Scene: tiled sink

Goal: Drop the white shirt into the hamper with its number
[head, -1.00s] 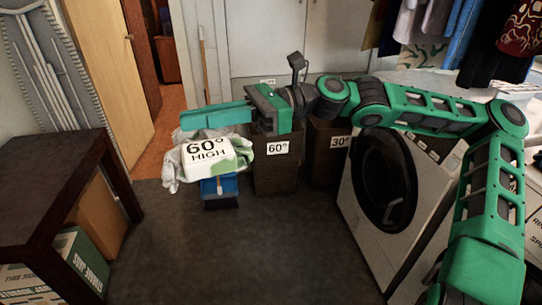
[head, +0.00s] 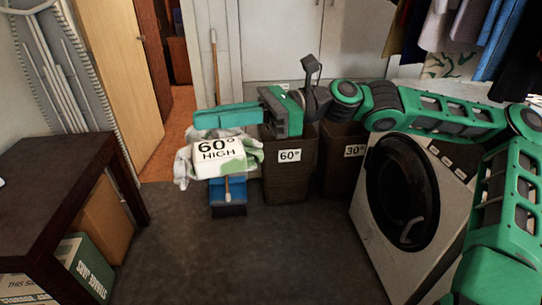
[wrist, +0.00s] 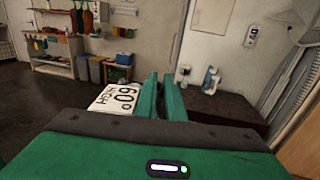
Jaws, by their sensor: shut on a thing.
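My gripper (head: 200,119) is shut on the white shirt (head: 220,153), a bunched white and pale green cloth with "60° HIGH" printed on it. The shirt hangs below the fingers. In the wrist view it shows as a white patch (wrist: 108,104) left of the closed fingers (wrist: 165,82). A brown hamper labelled "60°" (head: 290,183) stands just right of the shirt in the head view. My gripper's body covers part of its opening. A second brown hamper labelled "30°" (head: 343,176) stands to its right.
A front-loading washing machine (head: 410,195) is right of the hampers. A blue brush or dustpan (head: 228,207) shows below the shirt. A dark table (head: 55,165) with boxes stands at left. Clothes hang (head: 455,45) at upper right. The middle floor is clear.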

